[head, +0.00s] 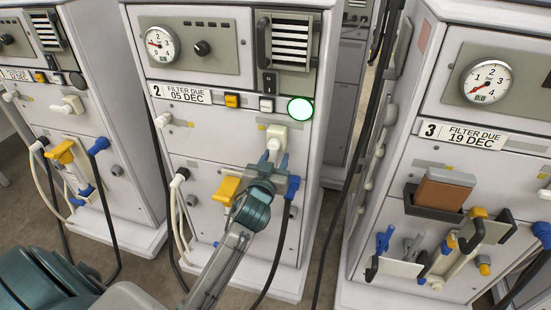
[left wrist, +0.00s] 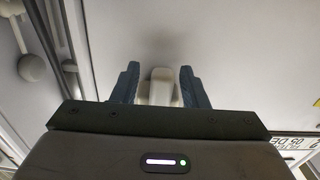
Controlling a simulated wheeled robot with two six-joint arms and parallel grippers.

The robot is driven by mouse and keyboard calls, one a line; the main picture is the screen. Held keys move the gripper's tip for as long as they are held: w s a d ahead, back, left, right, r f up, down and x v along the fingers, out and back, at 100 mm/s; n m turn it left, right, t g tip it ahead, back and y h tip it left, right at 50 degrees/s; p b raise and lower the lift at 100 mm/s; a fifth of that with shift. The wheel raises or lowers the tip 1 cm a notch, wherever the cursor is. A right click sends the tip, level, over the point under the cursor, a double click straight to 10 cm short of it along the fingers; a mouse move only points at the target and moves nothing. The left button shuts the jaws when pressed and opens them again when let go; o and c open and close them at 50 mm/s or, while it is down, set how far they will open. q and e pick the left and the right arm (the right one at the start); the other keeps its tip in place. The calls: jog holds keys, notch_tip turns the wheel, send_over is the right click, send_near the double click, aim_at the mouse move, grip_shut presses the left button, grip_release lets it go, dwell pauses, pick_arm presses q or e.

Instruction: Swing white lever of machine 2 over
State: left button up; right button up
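Machine 2 (head: 228,125) stands in the middle of the head view, with the label "2 FILTER DUE 05 DEC". Its white lever (head: 277,134) sits on the front panel, below the lit green button. My left gripper (head: 273,160) is just below and in front of this lever. In the left wrist view the white lever (left wrist: 162,88) lies between the two blue-grey fingers of my left gripper (left wrist: 160,74). A gap shows on the left side, and the right finger is very close to it. Contact cannot be told. My right gripper is not in view.
Machine 2 also has a yellow lever (head: 228,190) and a blue connector (head: 292,187) with a dark hose, close to my left wrist. Machine 1 (head: 75,125) stands left. Machine 3 (head: 415,160) stands right, with a brown box (head: 443,192) in a holder.

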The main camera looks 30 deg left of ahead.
pick_arm(q)
jog(key=v, duration=1)
jog(key=shift+s+b, duration=0.15)
jog(key=shift+b, duration=0.15)
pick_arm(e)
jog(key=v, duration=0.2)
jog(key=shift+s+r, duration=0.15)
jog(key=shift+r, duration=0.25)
pick_arm(q)
jog(key=shift+a, duration=0.1)
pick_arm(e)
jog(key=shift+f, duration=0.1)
